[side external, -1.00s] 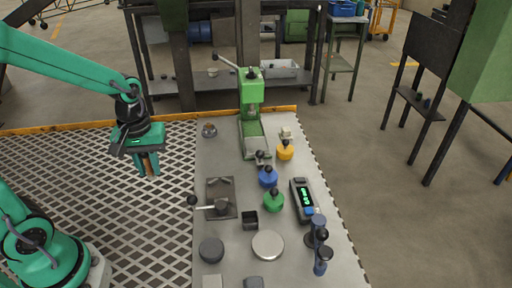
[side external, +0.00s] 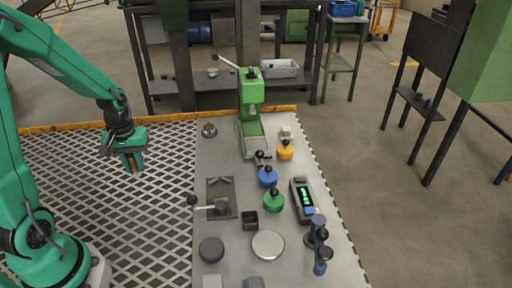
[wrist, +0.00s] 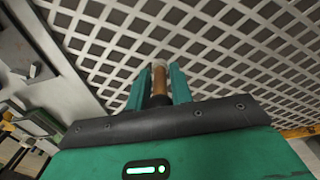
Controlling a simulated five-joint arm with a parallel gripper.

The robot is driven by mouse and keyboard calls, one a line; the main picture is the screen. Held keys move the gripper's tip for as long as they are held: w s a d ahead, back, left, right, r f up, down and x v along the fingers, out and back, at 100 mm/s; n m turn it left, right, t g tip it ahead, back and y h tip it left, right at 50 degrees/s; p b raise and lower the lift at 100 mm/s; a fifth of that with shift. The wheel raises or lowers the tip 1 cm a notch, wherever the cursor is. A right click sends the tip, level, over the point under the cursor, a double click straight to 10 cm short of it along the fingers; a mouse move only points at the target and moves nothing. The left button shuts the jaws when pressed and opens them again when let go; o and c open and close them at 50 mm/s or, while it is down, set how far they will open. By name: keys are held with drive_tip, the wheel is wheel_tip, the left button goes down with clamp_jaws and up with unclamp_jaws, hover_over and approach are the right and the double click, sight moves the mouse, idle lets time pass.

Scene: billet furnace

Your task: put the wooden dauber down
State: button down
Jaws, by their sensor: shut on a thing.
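My gripper (side external: 133,163) hangs over the grating at the left of the table in the side view. Its jaws are shut on the wooden dauber (wrist: 159,82), a brown stick held between the two green fingers in the wrist view. The dauber's far end is pale, and its near end is dark between the fingers. In the side view only a small brown part of the dauber shows between the fingers. Below it I see only open grating, and the dauber looks clear of any surface.
The grey work table (side external: 219,165) to the right holds a green press (side external: 251,100), yellow, blue and green knobbed pieces, a round pale disc (side external: 268,244), a dark square cup (side external: 250,221) and a meter (side external: 302,200). The grating (side external: 70,185) is bare. A yellow edge bar runs behind.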

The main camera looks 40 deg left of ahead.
sight(136, 171)
drive_tip(key=shift+f, duration=2)
drive_tip(key=shift+f, duration=0.1)
drive_tip(key=c, duration=1.2)
unclamp_jaws()
drive_tip(key=shift+c, duration=0.2)
drive_tip(key=shift+r, duration=6.15)
